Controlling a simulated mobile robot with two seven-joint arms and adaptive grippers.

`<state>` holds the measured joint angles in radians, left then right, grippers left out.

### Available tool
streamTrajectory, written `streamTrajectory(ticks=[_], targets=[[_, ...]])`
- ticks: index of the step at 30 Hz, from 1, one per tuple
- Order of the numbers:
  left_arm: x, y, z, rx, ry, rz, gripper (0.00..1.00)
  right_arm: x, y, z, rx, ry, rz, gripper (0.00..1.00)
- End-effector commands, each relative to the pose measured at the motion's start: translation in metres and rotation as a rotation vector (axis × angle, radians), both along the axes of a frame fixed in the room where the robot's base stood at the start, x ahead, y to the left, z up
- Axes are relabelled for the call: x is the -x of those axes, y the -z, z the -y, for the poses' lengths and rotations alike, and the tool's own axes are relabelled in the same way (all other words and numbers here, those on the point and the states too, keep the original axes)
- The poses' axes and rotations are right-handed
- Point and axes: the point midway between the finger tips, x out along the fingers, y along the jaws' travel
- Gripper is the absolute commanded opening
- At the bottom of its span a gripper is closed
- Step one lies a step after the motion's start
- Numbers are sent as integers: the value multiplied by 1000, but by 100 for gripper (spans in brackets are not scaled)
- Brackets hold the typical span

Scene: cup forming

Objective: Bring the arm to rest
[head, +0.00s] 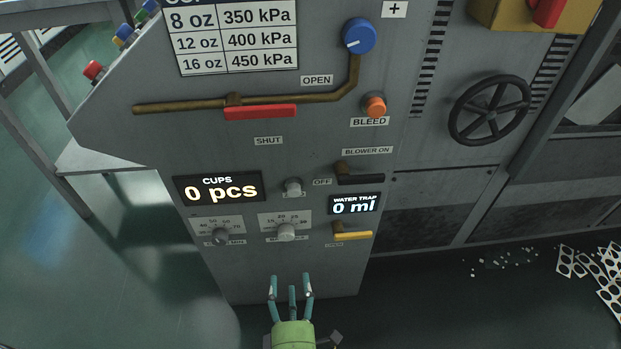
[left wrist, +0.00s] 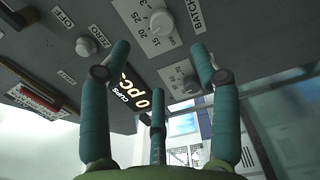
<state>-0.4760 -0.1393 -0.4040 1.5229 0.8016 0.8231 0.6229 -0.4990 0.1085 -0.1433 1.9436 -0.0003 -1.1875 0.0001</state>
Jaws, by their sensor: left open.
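My left gripper (head: 291,289) is low in the head view, in front of the lower part of the grey control panel (head: 270,270). Its teal fingers are spread and nothing is between them. In the left wrist view the open fingers (left wrist: 158,75) point up toward the panel's underside-angled face, with the batch knob (left wrist: 162,22) and the cups display (left wrist: 140,95) beyond them. From these frames I cannot tell the exact gap to the panel. My right gripper is in neither view.
The panel carries a red-handled lever (head: 260,112), a blue knob (head: 359,36), an orange bleed knob (head: 375,106), a black blower lever (head: 360,179) and a yellow drain lever (head: 352,235). A handwheel (head: 489,110) is at right. Open floor (head: 130,260) lies at left.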

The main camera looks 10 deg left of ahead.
Motion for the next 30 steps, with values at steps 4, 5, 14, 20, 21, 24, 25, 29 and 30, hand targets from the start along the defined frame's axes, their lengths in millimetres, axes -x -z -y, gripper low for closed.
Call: streamTrajectory(ticks=[4,5,14,20,21,24,25,29,30], targets=[[-1,0,0,-4,5,-2,62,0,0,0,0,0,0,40],[-1,0,1,-9,13,-4,62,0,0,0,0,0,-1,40],[-20,21,41,-352,424,-182,62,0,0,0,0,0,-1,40],[0,69,47,-748,792,-424,62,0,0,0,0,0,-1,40],[8,79,42,-825,857,-480,62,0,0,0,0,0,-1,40],[28,102,23,-992,997,-621,62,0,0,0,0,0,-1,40],[33,107,16,-1033,1031,-660,62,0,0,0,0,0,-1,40],[56,123,-14,-1169,1149,-813,62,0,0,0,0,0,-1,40],[62,127,-23,-1202,1179,-856,62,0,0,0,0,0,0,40]])
